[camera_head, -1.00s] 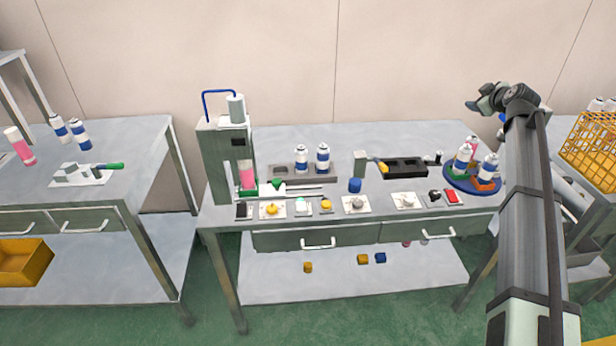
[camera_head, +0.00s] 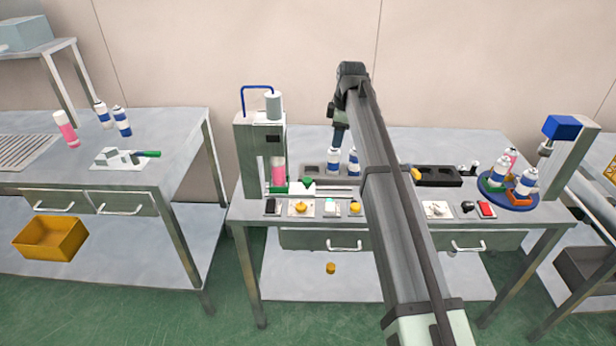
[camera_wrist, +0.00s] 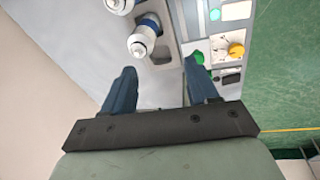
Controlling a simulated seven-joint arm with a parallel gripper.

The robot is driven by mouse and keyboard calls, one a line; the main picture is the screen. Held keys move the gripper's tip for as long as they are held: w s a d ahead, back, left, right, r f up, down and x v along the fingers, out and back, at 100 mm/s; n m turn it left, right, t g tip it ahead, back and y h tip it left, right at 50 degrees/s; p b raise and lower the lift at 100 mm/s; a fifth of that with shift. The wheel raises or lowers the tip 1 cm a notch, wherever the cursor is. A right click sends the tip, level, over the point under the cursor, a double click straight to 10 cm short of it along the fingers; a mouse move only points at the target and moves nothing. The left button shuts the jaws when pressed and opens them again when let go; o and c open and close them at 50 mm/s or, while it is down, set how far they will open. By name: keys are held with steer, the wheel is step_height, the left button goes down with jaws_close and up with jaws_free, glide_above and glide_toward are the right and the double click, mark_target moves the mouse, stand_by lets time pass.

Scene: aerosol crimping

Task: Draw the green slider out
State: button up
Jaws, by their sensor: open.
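The press (camera_head: 246,160) stands at the bench's left end with a pink can (camera_head: 278,172) in it. Green parts of the slider (camera_head: 279,190) show under the can. A green knob (camera_head: 307,182) sits on a white block to their right, and a green spot, likely that knob, shows in the wrist view (camera_wrist: 197,57) beside the right finger. My gripper (camera_head: 339,135) is open and points down above the back of the bench, to the right of the press. Its fingers (camera_wrist: 160,68) hold nothing. My arm hides part of the bench's middle.
Blue-and-white cans (camera_head: 333,160) stand in a grey tray (camera_head: 313,170) below my gripper. Yellow knobs (camera_head: 301,207) and buttons line the front edge. A blue turntable (camera_head: 508,196) with cans stands at right. A black tray (camera_head: 437,177) lies right of my arm.

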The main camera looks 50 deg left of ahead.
steer(key=n+h, duration=0.1)
steer(key=h, duration=0.1)
glide_above(308, 180)
steer(key=shift+g, duration=0.3)
step_height(308, 180, down, 14)
steer(key=shift+f, duration=0.1)
steer(key=shift+c, duration=0.3)
jaws_close()
stand_by(0.3)
